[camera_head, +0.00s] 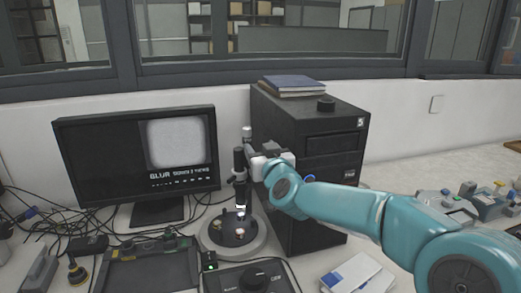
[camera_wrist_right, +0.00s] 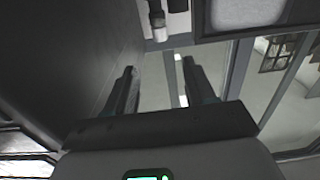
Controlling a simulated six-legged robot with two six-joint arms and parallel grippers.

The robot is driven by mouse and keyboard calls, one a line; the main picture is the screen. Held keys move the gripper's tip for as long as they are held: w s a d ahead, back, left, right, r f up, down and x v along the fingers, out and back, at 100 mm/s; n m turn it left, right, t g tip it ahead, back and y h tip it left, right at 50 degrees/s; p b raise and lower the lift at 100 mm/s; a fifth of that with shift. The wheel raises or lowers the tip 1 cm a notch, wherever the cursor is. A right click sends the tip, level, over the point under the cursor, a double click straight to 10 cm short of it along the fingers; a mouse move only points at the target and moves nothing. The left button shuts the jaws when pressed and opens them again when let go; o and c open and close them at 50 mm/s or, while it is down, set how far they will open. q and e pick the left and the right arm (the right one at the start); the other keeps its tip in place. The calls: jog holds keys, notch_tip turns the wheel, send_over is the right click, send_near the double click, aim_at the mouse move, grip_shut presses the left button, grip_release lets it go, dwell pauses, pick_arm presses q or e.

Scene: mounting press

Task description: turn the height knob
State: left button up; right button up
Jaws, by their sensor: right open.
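The microscope-like device (camera_head: 240,160) has a dark upright tube over a round grey base (camera_head: 218,240), left of the black tower. Its height knob cannot be made out clearly; my right gripper covers part of the upright. My right gripper (camera_head: 253,161) is at the upper part of this device, coming from the right. In the right wrist view its two dark fingers (camera_wrist_right: 158,85) stand apart with nothing held between them. A black and white cylinder (camera_wrist_right: 157,20) shows beyond the fingertips. My left gripper is not in view.
The black tower (camera_head: 325,145) stands close behind and right of my gripper, with books (camera_head: 292,85) on top. A monitor (camera_head: 140,155) stands left. A control box (camera_head: 252,279) and a dark tray (camera_head: 150,268) lie in front. Cables cover the left of the table.

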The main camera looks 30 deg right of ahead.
aim_at(246, 133)
jog(key=w+a+m+g+h+p, duration=0.25)
jog(key=a+m+h+p, duration=0.3)
jog(key=p, duration=0.35)
jog(key=shift+n+h, duration=0.35)
jog(key=p+x, duration=0.1)
jog(key=x, duration=0.3)
jog(key=p+x, duration=0.2)
jog(key=x, duration=0.3)
jog(key=p+x, duration=0.2)
jog(key=x, duration=0.3)
jog(key=shift+d+f, duration=0.2)
jog(key=shift+f, duration=0.1)
jog(key=shift+w+d, duration=0.25)
jog(key=shift+d, duration=0.05)
jog(key=shift+f, duration=0.1)
jog(key=c, duration=0.9)
jog(key=n+t+y+b, duration=0.1)
jog(key=y+b, duration=0.1)
jog(key=b, duration=0.2)
jog(key=n+t+y+b, duration=0.1)
jog(key=n+y+b, duration=0.1)
jog(key=y+b, duration=0.1)
jog(key=shift+f+n+t+b, duration=0.2)
jog(key=shift+n+t+b, duration=0.1)
jog(key=shift+b, duration=0.35)
jog(key=shift+r+n+y+b, duration=0.3)
jog(key=shift+n+y+b, duration=0.1)
jog(key=shift+y+b, duration=0.2)
